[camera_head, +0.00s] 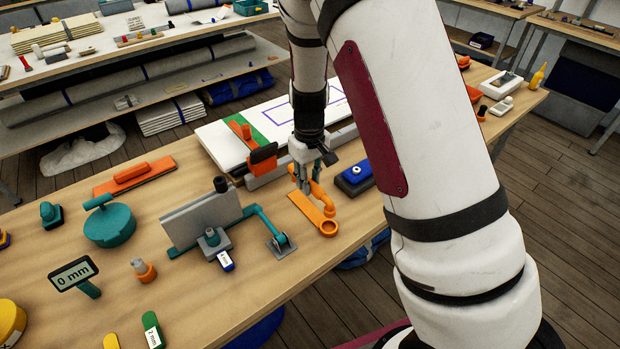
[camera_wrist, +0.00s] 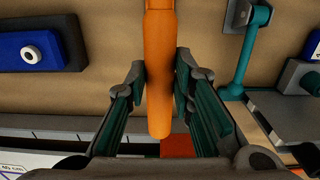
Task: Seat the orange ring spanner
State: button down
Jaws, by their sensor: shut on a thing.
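My gripper (camera_head: 303,172) is above the right part of the workbench, pointing down. In the wrist view, my gripper (camera_wrist: 161,80) has its two fingers on either side of a rounded orange handle (camera_wrist: 158,65), shut on it. In the head view, orange parts show just below the fingers: a curved, rounded piece (camera_head: 320,194) and a flat bar ending in a ring (camera_head: 328,229). They look like the orange ring spanner, but I cannot tell whether both are one piece. I cannot tell whether the ring end touches the bench.
A grey upright plate (camera_head: 200,219) with a teal arm (camera_head: 263,222) stands to the left. A dark blue block (camera_head: 355,179) is close on the right. An orange-and-black tool (camera_head: 262,157) is behind. Bare wood (camera_head: 235,290) lies in front.

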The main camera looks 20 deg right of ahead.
jog(key=shift+f+b, duration=0.75)
jog(key=shift+f, duration=1.5)
jog(key=shift+f+b, duration=0.3)
jog(key=shift+f, duration=0.85)
jog(key=c, duration=1.3)
grip_release()
jog(key=shift+r, duration=0.1)
notch_tip(320, 180, up, 12)
jog(key=shift+f, duration=0.1)
